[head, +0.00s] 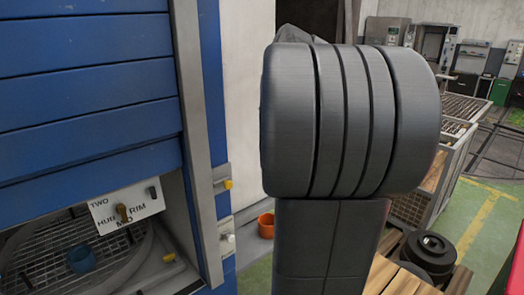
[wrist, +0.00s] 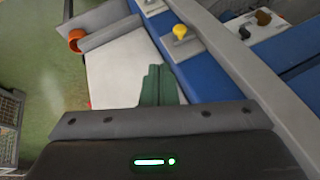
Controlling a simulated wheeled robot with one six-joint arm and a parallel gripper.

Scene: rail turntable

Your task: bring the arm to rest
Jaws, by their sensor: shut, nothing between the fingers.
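My gripper (wrist: 158,70) shows in the wrist view, its two dark green fingers together and nothing between them. It is apart from the blue cabinet frame beside it. The head view does not show the gripper; my dark arm fills the middle there and hides what is behind it.
A cabinet with a blue slatted shutter (head: 85,95) stands left, over a mesh turntable (head: 45,245) bearing a blue cup-like piece (head: 81,259). A white selector panel (head: 127,207) hangs at the opening. Crates (head: 455,165) stand right.

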